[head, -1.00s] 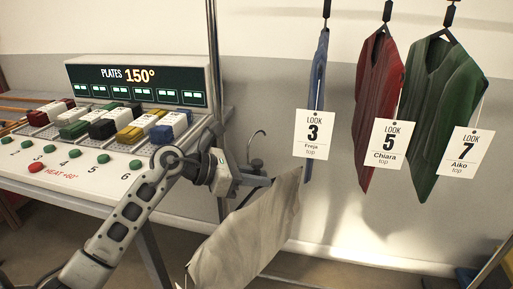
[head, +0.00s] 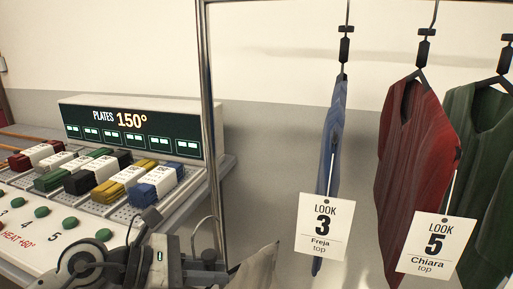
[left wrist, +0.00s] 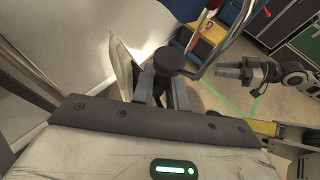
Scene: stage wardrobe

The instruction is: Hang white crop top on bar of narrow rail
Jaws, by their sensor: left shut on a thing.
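My left gripper (head: 207,264) is at the bottom of the head view, shut on a dark hanger part of the white crop top (head: 256,268). Only the upper part of the top shows there, cut off by the lower edge. In the left wrist view the left fingers (left wrist: 160,88) are beside a dark round knob, and the pale cloth (left wrist: 122,65) hangs beyond them. A metal rail post (head: 209,110) stands behind the gripper, and a thin bar (head: 350,2) runs along the top edge. My right gripper (left wrist: 242,70) shows in the left wrist view; its jaw gap is unclear.
A blue top (head: 333,130), a red top (head: 412,150) and a green top (head: 488,150) hang on the right. Look tags (head: 322,227) hang in front. A plate console (head: 135,130) with coloured blocks stands left of the post. Wall shows between post and blue top.

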